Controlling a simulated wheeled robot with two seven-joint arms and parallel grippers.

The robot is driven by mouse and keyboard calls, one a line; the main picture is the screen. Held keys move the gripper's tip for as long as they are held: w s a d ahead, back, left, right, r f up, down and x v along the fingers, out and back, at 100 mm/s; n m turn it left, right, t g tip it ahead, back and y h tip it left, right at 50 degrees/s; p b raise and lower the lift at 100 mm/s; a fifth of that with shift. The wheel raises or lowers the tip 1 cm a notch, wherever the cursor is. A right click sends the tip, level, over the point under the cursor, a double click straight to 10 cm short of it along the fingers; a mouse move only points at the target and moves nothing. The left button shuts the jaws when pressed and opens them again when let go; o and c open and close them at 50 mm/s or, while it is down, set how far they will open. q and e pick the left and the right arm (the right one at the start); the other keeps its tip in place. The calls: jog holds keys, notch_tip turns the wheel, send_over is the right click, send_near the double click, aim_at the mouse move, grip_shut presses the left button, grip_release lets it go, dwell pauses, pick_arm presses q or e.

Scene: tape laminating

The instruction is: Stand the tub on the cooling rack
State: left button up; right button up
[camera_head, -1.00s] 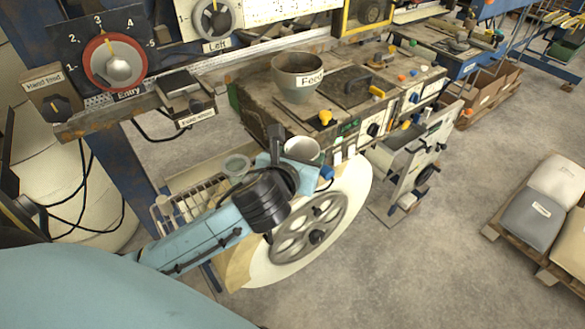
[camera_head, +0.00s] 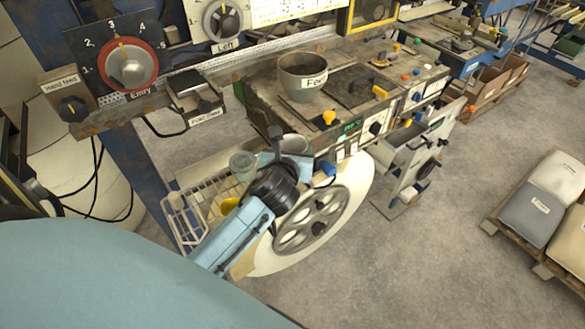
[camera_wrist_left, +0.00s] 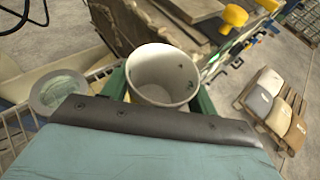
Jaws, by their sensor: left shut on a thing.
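My left gripper (camera_wrist_left: 160,95) is shut on a pale grey, round, open-topped tub (camera_wrist_left: 163,72), with a green finger on each side of it. The tub is upright or nearly so and looks empty. In the head view the tub (camera_head: 294,143) shows partly behind my dark wrist, and my left gripper (camera_head: 291,157) is mostly hidden. The white wire cooling rack (camera_head: 185,212) is left of and below the held tub, partly covered by my arm. In the left wrist view a bit of the rack (camera_wrist_left: 14,133) shows at the left edge. My right gripper is out of view.
A yellow object (camera_head: 229,206) shows beside my forearm. A large pale reel (camera_head: 310,222) is below the tub.

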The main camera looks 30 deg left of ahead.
pick_arm(q)
jog(key=shift+f+b, duration=0.55)
jog(key=shift+f, duration=2.05)
jog(key=shift+f, duration=0.15)
jog(key=o, duration=1)
jog(key=shift+o, duration=0.2)
jog(key=shift+s+r, duration=0.15)
jog(key=shift+r, duration=0.1)
jog(key=p+v, duration=0.1)
jog(key=v, duration=1)
jog(key=shift+s+d, duration=0.2)
jog(key=shift+s, duration=0.1)
